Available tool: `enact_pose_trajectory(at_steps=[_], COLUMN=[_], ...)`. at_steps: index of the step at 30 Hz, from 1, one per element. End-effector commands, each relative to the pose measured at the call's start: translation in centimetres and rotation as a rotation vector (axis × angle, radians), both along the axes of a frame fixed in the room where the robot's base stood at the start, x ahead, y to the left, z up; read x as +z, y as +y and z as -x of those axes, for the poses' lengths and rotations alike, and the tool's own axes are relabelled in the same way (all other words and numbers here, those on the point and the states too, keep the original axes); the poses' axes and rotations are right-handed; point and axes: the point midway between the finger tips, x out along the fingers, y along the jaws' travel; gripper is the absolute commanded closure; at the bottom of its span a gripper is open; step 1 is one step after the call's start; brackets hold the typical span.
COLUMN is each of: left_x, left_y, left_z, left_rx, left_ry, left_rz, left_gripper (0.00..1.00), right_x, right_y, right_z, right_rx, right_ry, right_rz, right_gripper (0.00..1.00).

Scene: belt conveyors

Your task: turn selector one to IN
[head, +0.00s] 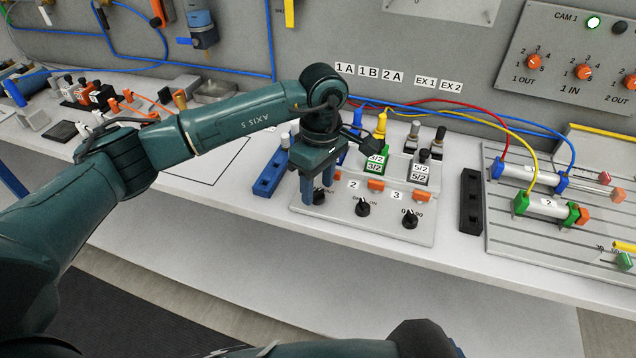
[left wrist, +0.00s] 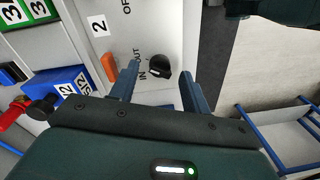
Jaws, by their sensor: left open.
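Selector one (left wrist: 160,66) is a black knob on the pale control panel (head: 290,205). In the left wrist view it stands between the tips of my left gripper (left wrist: 160,77), with the printed words OUT and IN to its left. A small pale mark shows at its lower left edge, too small to read its setting surely. In the head view my left gripper (head: 318,195) points down at the panel's left end, and its fingers partly hide the knob and its label. The gripper is open, with a gap visible on each side of the knob. My right gripper is out of view.
Selector two (head: 362,207) and selector three (head: 410,218) stand to the right on the same panel. A blue block (head: 270,172) lies close left of it. Valves (head: 376,162) with hoses stand behind. Cylinders (head: 530,172) are mounted at the right.

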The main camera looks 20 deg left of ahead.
Motion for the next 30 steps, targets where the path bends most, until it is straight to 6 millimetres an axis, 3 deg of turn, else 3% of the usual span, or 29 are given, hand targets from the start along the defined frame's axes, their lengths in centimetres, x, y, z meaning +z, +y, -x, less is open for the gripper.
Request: enact_pose_trajectory(at_steps=[4,13,27,30], left_x=[-0.99,-1.19,-1.14,-1.13], left_y=[-0.01,-0.02,-0.03,-0.02], left_z=[0.09,0.07,0.06,0.05], left_rx=[-0.001,-0.001,-0.001,0.0], left_ry=[0.0,-0.001,-0.001,-0.002], left_rz=[0.0,0.0,0.002,0.002], left_gripper=[0.53,0.53,0.91,0.96], right_x=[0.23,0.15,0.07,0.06], right_y=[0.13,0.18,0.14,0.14], right_z=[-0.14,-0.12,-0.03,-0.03], right_rx=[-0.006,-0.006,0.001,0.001], right_ry=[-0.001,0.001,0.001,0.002], right_rz=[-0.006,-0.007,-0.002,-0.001], right_gripper=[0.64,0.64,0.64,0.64])
